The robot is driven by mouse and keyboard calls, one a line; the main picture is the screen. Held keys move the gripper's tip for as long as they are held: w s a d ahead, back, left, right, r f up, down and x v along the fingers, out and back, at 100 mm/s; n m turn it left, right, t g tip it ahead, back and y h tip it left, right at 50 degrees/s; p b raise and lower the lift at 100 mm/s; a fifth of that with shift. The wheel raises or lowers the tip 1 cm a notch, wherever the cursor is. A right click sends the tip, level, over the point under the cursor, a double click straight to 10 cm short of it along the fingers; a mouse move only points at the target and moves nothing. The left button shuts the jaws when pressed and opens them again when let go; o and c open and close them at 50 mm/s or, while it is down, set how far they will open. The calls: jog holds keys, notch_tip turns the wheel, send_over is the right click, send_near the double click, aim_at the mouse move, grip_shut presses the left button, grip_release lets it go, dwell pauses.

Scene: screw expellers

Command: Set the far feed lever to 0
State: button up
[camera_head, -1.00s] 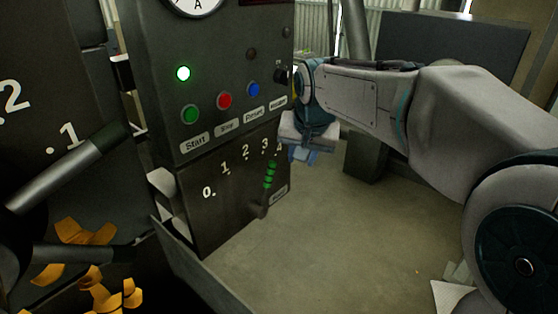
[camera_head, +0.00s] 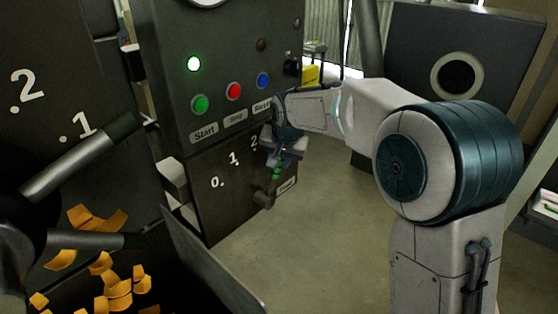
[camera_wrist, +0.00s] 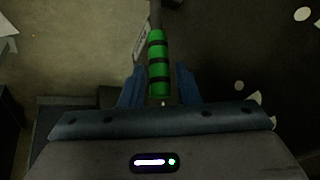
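The far feed lever has a green and black banded handle (camera_head: 276,172) on the dark panel with the numbers 0 to 4, below the Start button. It points up from its pivot, on the high-number side; the 3 and 4 are hidden behind my gripper. My gripper (camera_head: 284,158) is at the top end of the handle. In the wrist view the green handle (camera_wrist: 159,62) reaches in between the two blue fingers of my gripper (camera_wrist: 159,88), which stand apart with a gap on each side. The 0 mark (camera_head: 217,183) is at the panel's left.
A near grey lever with a dark grip (camera_head: 80,155) stands at the left by another numbered panel. Orange pieces (camera_head: 118,290) lie below it. Start (camera_head: 200,104), red (camera_head: 233,91) and blue (camera_head: 263,80) buttons sit above the far panel. Floor to the right is open.

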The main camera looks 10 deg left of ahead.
jog(key=shift+x, duration=0.8)
grip_shut()
